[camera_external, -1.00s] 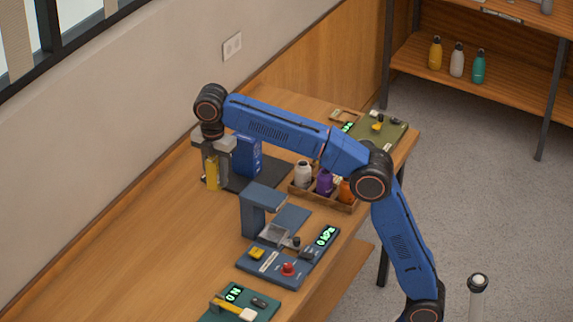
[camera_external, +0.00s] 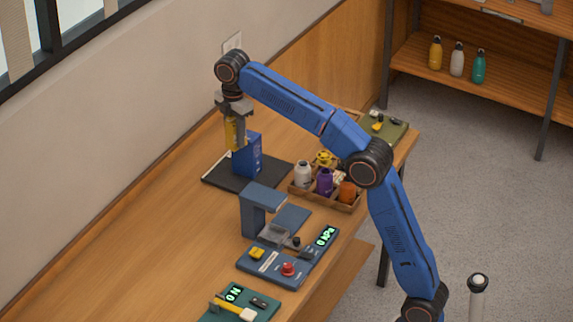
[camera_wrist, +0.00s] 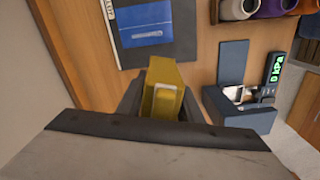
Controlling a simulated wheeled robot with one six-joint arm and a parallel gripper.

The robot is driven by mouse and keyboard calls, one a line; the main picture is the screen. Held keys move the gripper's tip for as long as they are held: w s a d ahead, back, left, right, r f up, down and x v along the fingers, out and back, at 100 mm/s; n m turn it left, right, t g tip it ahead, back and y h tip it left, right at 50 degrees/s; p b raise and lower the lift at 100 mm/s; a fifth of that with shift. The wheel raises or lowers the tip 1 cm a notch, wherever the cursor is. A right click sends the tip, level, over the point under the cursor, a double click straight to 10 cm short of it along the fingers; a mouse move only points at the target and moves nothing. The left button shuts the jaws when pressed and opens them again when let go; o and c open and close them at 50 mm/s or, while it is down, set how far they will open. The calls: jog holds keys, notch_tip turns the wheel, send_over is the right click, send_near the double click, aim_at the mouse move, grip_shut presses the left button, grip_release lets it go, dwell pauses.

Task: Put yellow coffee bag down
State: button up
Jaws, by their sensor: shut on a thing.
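My gripper (camera_external: 233,120) is shut on the yellow coffee bag (camera_external: 232,135), which hangs upright below the fingers. The bag is in the air, in front of the upper left part of a blue box in the external view. In the wrist view the yellow bag (camera_wrist: 164,90) sits between the dark fingers, with a pale label on its face. The blue box (camera_external: 252,153) stands on a dark mat (camera_external: 219,177).
A wooden crate (camera_external: 343,206) holding several bottles stands right of the mat. A blue press-like device (camera_external: 255,215) and a panel with a red knob (camera_external: 274,266) stand nearer. The left part of the wooden table (camera_external: 135,220) is clear.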

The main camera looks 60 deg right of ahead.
jog(key=d+m, duration=0.3)
jog(key=d, duration=1.2)
jog(key=s+d+f+m, duration=0.1)
jog(key=s+d+f, duration=0.15)
jog(key=d, duration=0.55)
jog(key=s+d+f+m, duration=0.1)
jog(key=d+f, duration=0.2)
jog(key=d, duration=0.4)
jog(key=s+d+f+m, duration=0.1)
jog(key=d+f, duration=0.1)
jog(key=d, duration=0.6)
notch_tip(320, 180, down, 5)
jog(key=shift+r, duration=0.1)
jog(key=shift+f, duration=2.6)
jog(key=shift+f, duration=0.1)
jog(key=o, duration=1.2)
